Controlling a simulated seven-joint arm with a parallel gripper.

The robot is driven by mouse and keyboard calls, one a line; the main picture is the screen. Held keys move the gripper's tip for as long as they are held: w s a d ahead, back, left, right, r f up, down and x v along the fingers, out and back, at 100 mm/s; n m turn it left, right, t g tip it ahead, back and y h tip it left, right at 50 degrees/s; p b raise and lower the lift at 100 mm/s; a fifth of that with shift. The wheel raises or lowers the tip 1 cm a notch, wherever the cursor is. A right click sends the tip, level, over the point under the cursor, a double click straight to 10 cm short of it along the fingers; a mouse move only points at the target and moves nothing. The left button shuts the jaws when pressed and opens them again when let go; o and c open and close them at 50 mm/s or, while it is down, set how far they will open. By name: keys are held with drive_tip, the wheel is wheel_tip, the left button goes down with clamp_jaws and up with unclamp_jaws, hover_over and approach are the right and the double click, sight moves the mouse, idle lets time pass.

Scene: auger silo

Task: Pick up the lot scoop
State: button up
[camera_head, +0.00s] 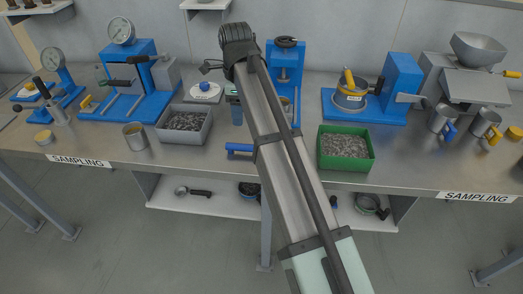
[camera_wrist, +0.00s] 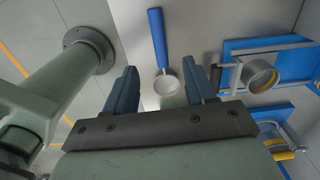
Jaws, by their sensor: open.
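A scoop with a blue handle (camera_wrist: 158,38) and a round pale bowl (camera_wrist: 167,85) lies on the bench in the wrist view. In the head view its blue handle (camera_head: 239,148) shows just left of my arm, and its bowl is hidden behind the arm. My gripper (camera_wrist: 161,72) is open, with one finger on each side of the scoop's bowl in the picture. The fingers appear above the scoop, and no contact shows. In the head view I cannot make out the gripper behind my arm.
A grey tray (camera_head: 206,137) and a green tray (camera_head: 319,151), both with dark granules, stand either side of my arm. Blue-based machines (camera_head: 356,116) line the back. A dark-handled scoop (camera_head: 199,192) lies on the lower shelf. Bare bench shows around the blue handle.

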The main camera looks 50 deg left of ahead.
hover_over(242, 145)
drive_tip(key=f, duration=0.8)
drive_tip(key=shift+w+a, duration=0.1)
drive_tip(key=shift+w, duration=0.3)
drive_tip(key=shift+s+f, duration=0.15)
drive_tip(key=shift+f, duration=1.15)
drive_tip(key=shift+s+f, duration=0.15)
drive_tip(key=shift+f, duration=1.15)
clamp_jaws()
